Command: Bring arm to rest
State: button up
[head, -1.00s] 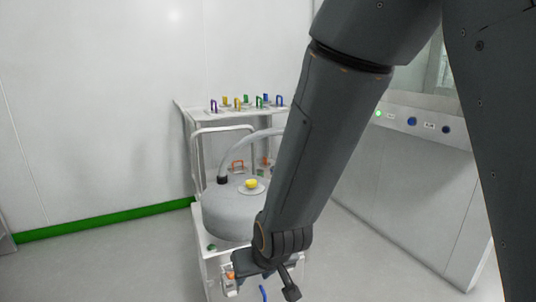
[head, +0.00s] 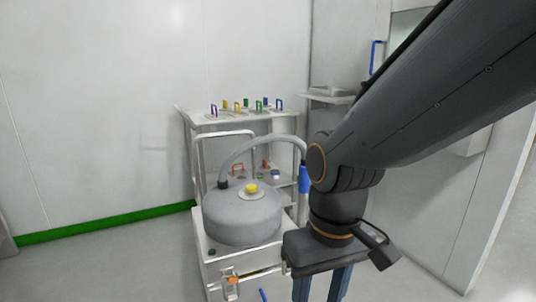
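My gripper (head: 321,289) points down at the bottom of the head view, right of the cart. Its two blue-grey fingers stand apart with a gap between them, and nothing shows in the gap. The fingertips run out of the frame at the bottom. My dark grey arm comes in from the upper right and bends at the wrist.
A white cart (head: 207,256) carries a grey domed vessel (head: 243,214) with a yellow knob (head: 251,188) and a pale hose (head: 240,150). A blue hose end (head: 304,180) hangs close left of my wrist. Behind, a shelf (head: 200,118) holds several coloured handled items. Floor at left is clear.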

jog(key=d+r+m+p, duration=0.3)
jog(key=d+r+p, duration=0.8)
jog(key=p, duration=0.8)
notch_tip(320, 180, up, 2)
jog(key=shift+s+r+m+h+p, duration=0.25)
jog(key=shift+s+m+h+p, duration=0.05)
jog(key=shift+s+m, duration=0.1)
